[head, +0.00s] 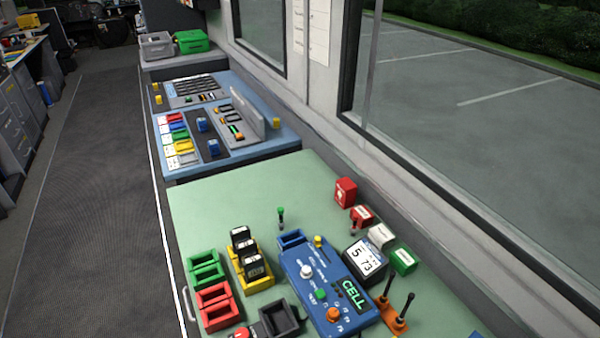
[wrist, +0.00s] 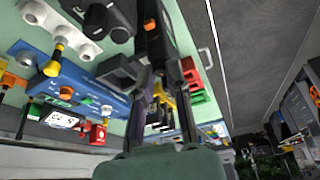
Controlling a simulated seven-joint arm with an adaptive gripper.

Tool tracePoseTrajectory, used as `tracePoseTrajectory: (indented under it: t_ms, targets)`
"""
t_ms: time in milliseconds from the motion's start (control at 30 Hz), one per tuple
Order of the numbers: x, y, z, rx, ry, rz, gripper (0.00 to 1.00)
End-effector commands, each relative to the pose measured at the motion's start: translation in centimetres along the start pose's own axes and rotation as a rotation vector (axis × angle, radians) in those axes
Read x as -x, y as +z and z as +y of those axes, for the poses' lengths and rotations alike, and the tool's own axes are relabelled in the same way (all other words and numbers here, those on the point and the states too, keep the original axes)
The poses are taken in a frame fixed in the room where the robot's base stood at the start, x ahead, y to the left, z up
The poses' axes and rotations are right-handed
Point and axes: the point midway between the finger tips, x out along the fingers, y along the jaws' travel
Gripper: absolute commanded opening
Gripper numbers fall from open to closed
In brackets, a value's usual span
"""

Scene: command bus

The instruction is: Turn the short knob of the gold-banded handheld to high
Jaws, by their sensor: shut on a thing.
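My gripper (wrist: 160,74) shows only in the wrist view, with its two dark fingers pointing up the picture. It is shut on a long dark object (wrist: 154,42), which looks like a black handheld. A gold band and a short knob cannot be made out on it.
The blue CELL box (head: 328,287) sits right of the charger. Green trays (head: 206,270) and red trays (head: 217,306) lie left of it. An empty black holder (head: 279,318) is in front. Several small coloured blocks (head: 345,191) line the window side. The back left of the green tabletop is clear.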

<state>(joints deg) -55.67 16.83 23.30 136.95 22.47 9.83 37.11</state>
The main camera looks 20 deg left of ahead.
Motion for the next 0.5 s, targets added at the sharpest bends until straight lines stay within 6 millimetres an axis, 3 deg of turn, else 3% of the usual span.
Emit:
tracePoseTrajectory:
  t_ms: [200, 467, 500]
  targets:
    - [-0.07, 0.11, -0.07, -0.136, 0.058, -0.003, 0.00]
    - [-0.06, 0.12, -0.03, -0.139, 0.060, -0.003, 0.00]
    - [-0.06, 0.12, -0.03, -0.139, 0.060, -0.003, 0.26]
